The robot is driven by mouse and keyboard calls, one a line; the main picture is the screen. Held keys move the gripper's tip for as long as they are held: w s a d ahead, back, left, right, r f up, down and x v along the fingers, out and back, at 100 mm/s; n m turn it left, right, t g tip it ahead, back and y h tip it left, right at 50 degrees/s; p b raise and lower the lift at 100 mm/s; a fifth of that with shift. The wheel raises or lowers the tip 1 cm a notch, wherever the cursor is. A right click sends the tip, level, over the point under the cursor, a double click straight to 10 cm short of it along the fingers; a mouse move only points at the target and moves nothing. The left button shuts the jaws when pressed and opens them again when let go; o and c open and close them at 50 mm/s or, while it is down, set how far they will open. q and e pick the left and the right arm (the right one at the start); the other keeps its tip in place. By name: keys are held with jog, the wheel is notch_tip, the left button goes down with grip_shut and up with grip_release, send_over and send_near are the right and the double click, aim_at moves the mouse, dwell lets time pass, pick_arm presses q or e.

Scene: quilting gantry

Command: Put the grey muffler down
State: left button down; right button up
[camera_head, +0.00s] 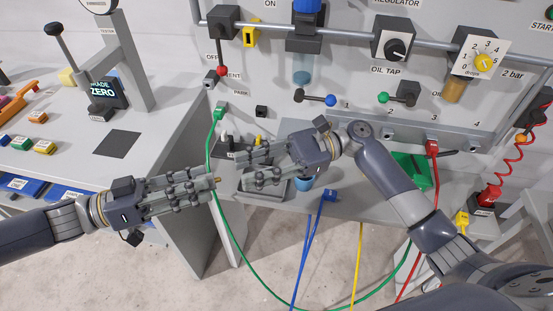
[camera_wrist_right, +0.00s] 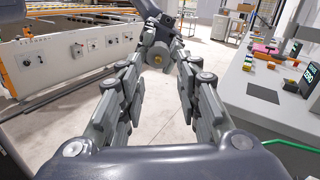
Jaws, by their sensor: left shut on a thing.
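My left gripper (camera_head: 209,184) is shut on the grey muffler, mostly hidden between its fingers in the head view. A small brass end (camera_head: 217,180) shows at the fingertips. In the right wrist view the muffler (camera_wrist_right: 157,59) shows its round end with a brass centre, held by the left hand straight ahead. My right gripper (camera_head: 241,168) is open and points left towards the left gripper, with a gap between them. In the right wrist view its fingers (camera_wrist_right: 160,85) stand apart with nothing between them.
A bench (camera_head: 165,160) with a dark square pad (camera_head: 117,144) lies at left. Behind the hands is a panel with knobs and valves (camera_head: 394,48). A grey tray (camera_head: 275,191) is partly hidden below the right gripper. Green (camera_head: 208,140), blue and yellow hoses hang in front.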

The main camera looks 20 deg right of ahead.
jog(key=a, duration=0.4)
jog(key=shift+s+a, duration=0.2)
jog(key=shift+a, duration=0.05)
grip_shut()
pick_arm(q)
jog(key=c, duration=1.2)
grip_release()
